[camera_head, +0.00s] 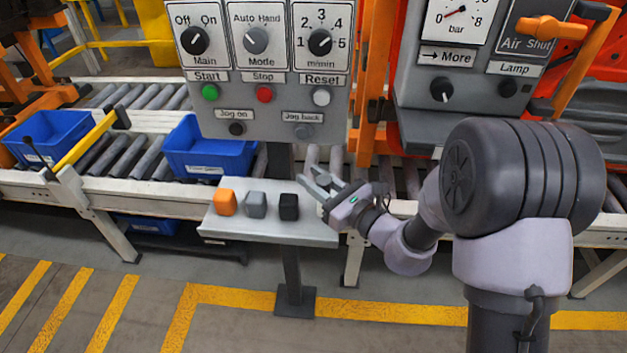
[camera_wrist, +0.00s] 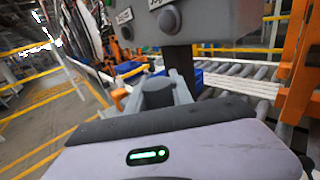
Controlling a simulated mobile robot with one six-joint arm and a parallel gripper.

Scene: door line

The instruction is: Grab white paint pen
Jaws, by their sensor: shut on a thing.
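My gripper (camera_head: 317,183) is just off the right end of the small grey shelf, below the control panel. Its jaws are shut on a small grey thing (camera_wrist: 157,92), seen between the fingers in the wrist view. I cannot tell from its look whether it is a pen. I cannot make out a white paint pen elsewhere in either view. On the shelf (camera_head: 270,231) stand an orange block (camera_head: 225,203), a grey block (camera_head: 256,205) and a black block (camera_head: 289,207) in a row, left of my gripper and apart from it.
The control panel (camera_head: 262,107) with knobs and buttons hangs above the shelf. A second panel (camera_head: 480,70) with a gauge and an orange valve handle (camera_head: 550,27) is at the right. Behind runs a roller conveyor with blue bins (camera_head: 200,155). Yellow floor stripes mark the open floor in front.

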